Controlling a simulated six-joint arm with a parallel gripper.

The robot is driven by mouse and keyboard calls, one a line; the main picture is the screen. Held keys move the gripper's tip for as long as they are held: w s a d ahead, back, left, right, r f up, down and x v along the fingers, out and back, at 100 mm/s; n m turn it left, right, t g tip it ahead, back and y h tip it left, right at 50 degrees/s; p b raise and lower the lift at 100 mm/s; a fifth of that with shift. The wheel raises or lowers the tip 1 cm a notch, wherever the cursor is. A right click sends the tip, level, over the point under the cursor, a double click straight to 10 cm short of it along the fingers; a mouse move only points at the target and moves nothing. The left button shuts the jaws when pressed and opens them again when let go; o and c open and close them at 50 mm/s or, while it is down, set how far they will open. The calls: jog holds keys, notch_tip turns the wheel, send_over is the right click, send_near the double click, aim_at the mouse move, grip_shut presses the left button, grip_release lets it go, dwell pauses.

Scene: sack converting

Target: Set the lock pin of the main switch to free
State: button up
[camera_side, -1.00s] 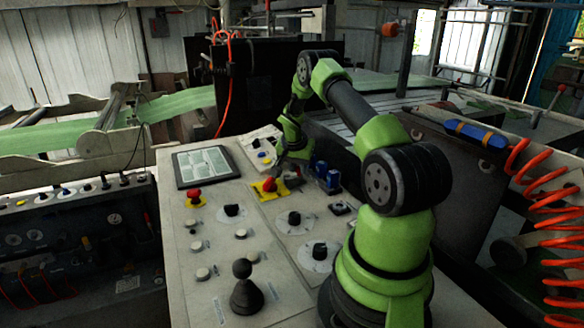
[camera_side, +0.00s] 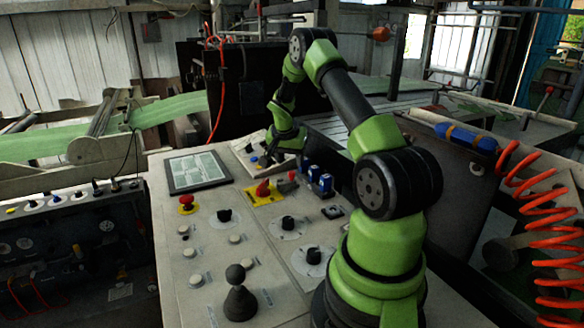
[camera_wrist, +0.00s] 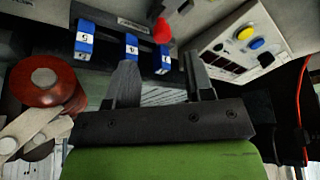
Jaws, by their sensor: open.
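The main switch appears to be the red handle (camera_side: 263,189) on a yellow plate (camera_side: 251,196) in the middle of the sloped panel. My gripper (camera_side: 276,162) is behind the plate, above the small white button box, apart from the red handle. In the wrist view my gripper (camera_wrist: 160,63) has its two dark fingers spread with nothing held between them. A red part (camera_wrist: 162,31) shows beyond the fingers, partly cut off and unclear.
Blue numbered blocks (camera_side: 326,182) stand right of the switch; they also show in the wrist view (camera_wrist: 84,41). The white box (camera_wrist: 245,45) has yellow and blue buttons. A red mushroom button (camera_side: 187,202), black knobs (camera_side: 288,223) and a joystick (camera_side: 238,297) fill the nearer panel.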

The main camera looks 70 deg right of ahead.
jog(key=shift+v, duration=2.35)
jog(key=w+a+r+n+t+y, duration=0.1)
jog(key=a+r+n+t, duration=0.15)
jog(key=a+r, duration=0.55)
jog(key=w+a+r+n+t, duration=0.1)
jog(key=w+a+r+n, duration=0.15)
jog(key=a+r, duration=0.5)
jog(key=s+a+r+n+t+y, duration=0.1)
jog(key=s+a+n+t+y, duration=0.1)
jog(key=s+a+n, duration=0.2)
jog(key=s+a+r+n+t+y, duration=0.1)
jog(key=s+a+n+y, duration=0.2)
jog(key=s+a, duration=0.6)
jog(key=a+n, duration=0.2)
jog(key=a, duration=0.5)
jog(key=shift+s+a+r+t+y, duration=0.2)
jog(key=shift+s+a+t+y, duration=0.1)
jog(key=shift+s+t, duration=0.1)
